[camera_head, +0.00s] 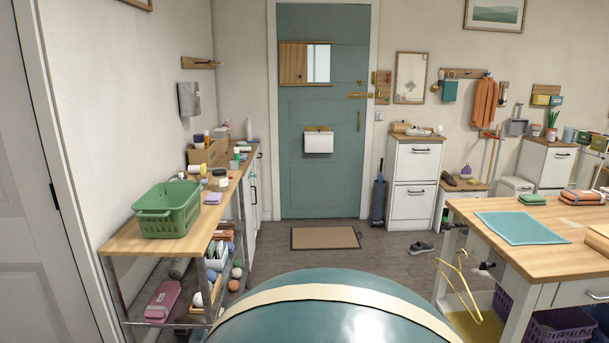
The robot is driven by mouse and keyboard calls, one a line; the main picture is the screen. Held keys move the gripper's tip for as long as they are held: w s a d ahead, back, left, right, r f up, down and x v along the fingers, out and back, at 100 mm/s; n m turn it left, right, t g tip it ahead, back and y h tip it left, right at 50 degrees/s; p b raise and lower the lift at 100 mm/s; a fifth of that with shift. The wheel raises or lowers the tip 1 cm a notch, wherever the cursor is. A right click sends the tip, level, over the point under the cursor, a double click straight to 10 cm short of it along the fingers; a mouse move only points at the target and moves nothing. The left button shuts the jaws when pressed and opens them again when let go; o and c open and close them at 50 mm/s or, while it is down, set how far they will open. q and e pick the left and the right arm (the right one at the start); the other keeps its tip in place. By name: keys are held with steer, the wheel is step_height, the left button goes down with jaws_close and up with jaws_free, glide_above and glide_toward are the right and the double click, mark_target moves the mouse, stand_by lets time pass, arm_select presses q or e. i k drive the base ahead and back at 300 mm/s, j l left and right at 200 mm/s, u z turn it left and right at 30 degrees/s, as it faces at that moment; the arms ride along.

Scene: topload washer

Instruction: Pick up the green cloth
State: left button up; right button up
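A small folded green cloth (532,199) lies on the wooden-topped table (560,262) at the right. It sits near the table's far edge, just behind a flat teal mat (522,228), and looks like a low, soft-edged block. Nothing covers it. Neither of my grippers shows in the head view, so their distance from the cloth cannot be told.
Folded orange cloth (582,197) lies right of the green one. A yellow hanger (460,284) hangs at the table's left side. A green basket (168,210) stands on the left shelf. Shoes (421,248) and a doormat (326,238) lie on the otherwise open middle floor.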

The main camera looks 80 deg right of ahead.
mark_target(528, 199)
steer(key=z, duration=3.95)
steer(key=i+j+u, duration=0.2)
steer(key=i+u, duration=0.15)
steer(key=i+j+u, duration=0.1)
steer(key=i+u, duration=0.2)
steer(key=i, duration=0.25)
steer(key=i+j+u, duration=0.1)
steer(key=i+u, duration=0.15)
steer(key=i, duration=0.55)
steer(key=i+l+u, duration=0.1)
steer(key=i+u, duration=0.15)
steer(key=i, duration=0.5)
steer(key=i+j+z, duration=0.15)
steer(key=i, duration=0.35)
steer(key=i+z, duration=0.2)
steer(key=i, duration=0.3)
steer(key=i+j+z, duration=0.15)
steer(key=i+j, duration=0.15)
steer(key=i, duration=0.15)
steer(key=i+j+z, duration=0.1)
steer(key=i+z, duration=0.3)
steer(key=i+j+z, duration=0.15)
steer(key=z, duration=0.3)
steer(key=i+j+z, duration=0.25)
steer(key=z, duration=0.15)
